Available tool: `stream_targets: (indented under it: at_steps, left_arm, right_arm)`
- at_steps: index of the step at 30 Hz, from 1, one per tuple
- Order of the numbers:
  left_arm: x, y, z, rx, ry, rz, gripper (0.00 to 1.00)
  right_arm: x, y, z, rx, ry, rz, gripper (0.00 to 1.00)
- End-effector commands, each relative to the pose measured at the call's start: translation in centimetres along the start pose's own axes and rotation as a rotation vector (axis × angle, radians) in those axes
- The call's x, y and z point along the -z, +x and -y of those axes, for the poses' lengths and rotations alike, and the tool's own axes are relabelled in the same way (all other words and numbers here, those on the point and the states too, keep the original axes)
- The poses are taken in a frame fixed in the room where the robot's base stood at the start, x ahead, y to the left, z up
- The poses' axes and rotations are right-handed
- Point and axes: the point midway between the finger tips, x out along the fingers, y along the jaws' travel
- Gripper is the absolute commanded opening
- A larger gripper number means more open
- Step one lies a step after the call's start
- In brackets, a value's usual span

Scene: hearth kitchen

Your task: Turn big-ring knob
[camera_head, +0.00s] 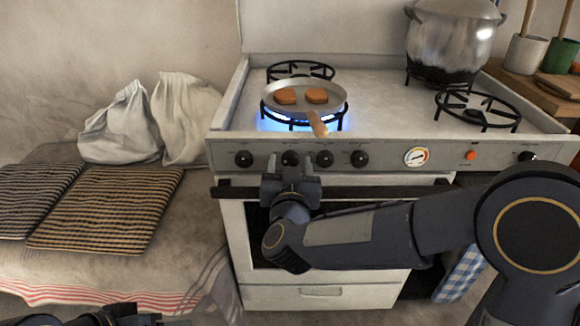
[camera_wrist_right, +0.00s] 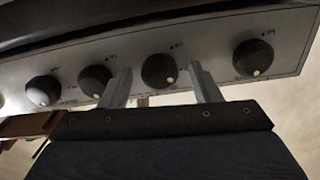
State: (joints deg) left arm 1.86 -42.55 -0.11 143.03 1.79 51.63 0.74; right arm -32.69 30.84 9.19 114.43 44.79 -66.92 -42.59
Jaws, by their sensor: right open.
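The stove front panel (camera_head: 400,150) carries a row of black knobs, with several at its left and one at the far right (camera_head: 527,157). I cannot read which is the big-ring knob. My right gripper (camera_head: 290,174) is open in front of the second knob from the left (camera_head: 290,157). In the wrist view that knob (camera_wrist_right: 158,70) shows between the two fingers, with its pale mark visible; whether they touch it I cannot tell. Blue flames burn under the frying pan (camera_head: 278,108) on the front left burner. Dark parts of my left arm show at the bottom left edge; its jaws are unclear.
The pan's wooden handle (camera_head: 318,124) reaches over the stove's front edge above the knobs. A long dark oven rail (camera_head: 400,192) runs below them. A large pot (camera_head: 450,42) stands at the back right. A bench with striped cushions (camera_head: 105,210) is at left.

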Motion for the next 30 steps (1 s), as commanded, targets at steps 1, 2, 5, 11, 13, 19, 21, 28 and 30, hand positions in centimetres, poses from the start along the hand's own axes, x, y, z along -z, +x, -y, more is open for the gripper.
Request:
stream_targets:
  at_steps: [1,2,5,11,13,19,21,28,30]
  left_arm:
    - [0.0,0.0,0.0,0.000,0.000,0.000,0.57]
    - [0.0,0.0,0.0,0.000,0.000,0.000,0.57]
    - [0.0,0.0,0.0,0.000,0.000,0.000,0.57]
    - [0.0,0.0,0.0,0.000,0.000,0.000,0.57]
    - [0.0,0.0,0.0,0.000,0.000,0.000,0.57]
    - [0.0,0.0,0.0,0.000,0.000,0.000,0.57]
    - [-0.1,0.1,0.1,0.000,0.000,0.000,0.57]
    - [-0.4,0.8,0.4,0.000,0.000,0.000,0.57]
    - [-0.6,1.1,0.5,0.000,0.000,0.000,0.57]
  right_arm:
    - [0.0,0.0,0.0,0.000,0.000,0.000,0.57]
    - [0.0,0.0,0.0,0.000,0.000,0.000,0.57]
    - [0.0,0.0,0.0,0.000,0.000,0.000,0.54]
    - [0.0,0.0,0.0,0.000,0.000,0.000,0.28]
    - [0.0,0.0,0.0,0.000,0.000,0.000,0.19]
    - [0.0,0.0,0.0,0.000,0.005,0.000,0.12]
    - [0.0,0.0,0.0,0.000,0.015,0.000,0.12]
    - [-0.2,0.0,0.0,0.000,0.108,0.000,0.12]
    - [-0.2,0.0,0.0,-0.001,0.156,0.000,0.12]
